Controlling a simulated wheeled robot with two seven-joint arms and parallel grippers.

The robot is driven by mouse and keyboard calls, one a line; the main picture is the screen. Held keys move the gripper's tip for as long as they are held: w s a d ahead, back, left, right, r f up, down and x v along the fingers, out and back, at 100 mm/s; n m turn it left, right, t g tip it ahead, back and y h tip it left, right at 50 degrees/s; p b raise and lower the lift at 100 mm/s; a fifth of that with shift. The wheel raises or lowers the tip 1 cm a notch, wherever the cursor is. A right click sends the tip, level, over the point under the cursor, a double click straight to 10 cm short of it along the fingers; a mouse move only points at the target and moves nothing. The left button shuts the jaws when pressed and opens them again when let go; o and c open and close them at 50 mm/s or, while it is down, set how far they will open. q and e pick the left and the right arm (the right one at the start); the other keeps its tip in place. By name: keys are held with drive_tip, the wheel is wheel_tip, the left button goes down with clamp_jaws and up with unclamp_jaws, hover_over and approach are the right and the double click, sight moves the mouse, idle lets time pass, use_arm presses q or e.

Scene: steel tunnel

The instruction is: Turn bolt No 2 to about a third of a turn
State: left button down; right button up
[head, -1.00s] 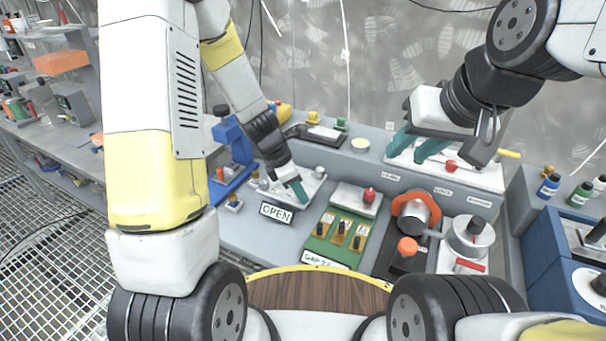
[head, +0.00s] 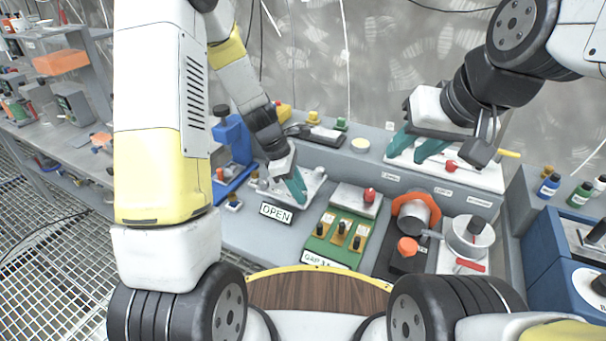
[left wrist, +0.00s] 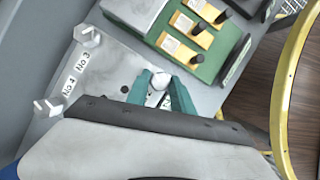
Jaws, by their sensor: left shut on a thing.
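In the left wrist view, the teal fingers of my left gripper (left wrist: 157,88) are shut on a silver bolt head (left wrist: 160,81) on the grey plate (left wrist: 117,62). This bolt's own label is hidden, so its number cannot be read. Two other bolts stand on the plate, bolt No 3 (left wrist: 88,36) and bolt No 4 (left wrist: 46,107), apart from the fingers. In the head view, my left gripper (head: 301,196) points down at the plate behind the OPEN sign (head: 276,213). My right gripper (head: 409,155) is open and empty above a white panel at the back.
A green board (head: 322,246) with several small black-handled switches lies right of the plate. A red-knobbed block (head: 369,196), an orange-ringed cylinder (head: 415,212) and a round pot (head: 470,236) stand further right. A blue stand (head: 233,150) rises left of the plate.

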use_arm(q)
drive_tip(key=m+g, duration=0.1)
drive_tip(key=m, duration=0.2)
drive_tip(key=m+g, duration=0.1)
drive_tip(key=m, duration=0.1)
drive_tip(key=shift+w+m+y, duration=0.2)
drive_tip(key=shift+m+y, duration=0.1)
drive_tip(key=shift+m, duration=0.1)
drive_tip(key=m+g+y, duration=0.1)
drive_tip(key=m, duration=0.3)
drive_tip(key=shift+d, duration=0.1)
drive_tip(key=m+y, duration=0.1)
drive_tip(key=m, duration=0.1)
drive_tip(key=m+g, duration=0.1)
drive_tip(key=m, duration=0.2)
drive_tip(key=shift+w+d+y, duration=0.1)
drive_tip(key=shift+d+y, duration=0.05)
drive_tip(key=shift+y, duration=0.25)
drive_tip(key=shift+d+m+y, duration=0.1)
drive_tip(key=shift+m+y, duration=0.7)
drive_tip(key=shift+m, duration=1.4)
drive_tip(key=c, duration=1.1)
unclamp_jaws()
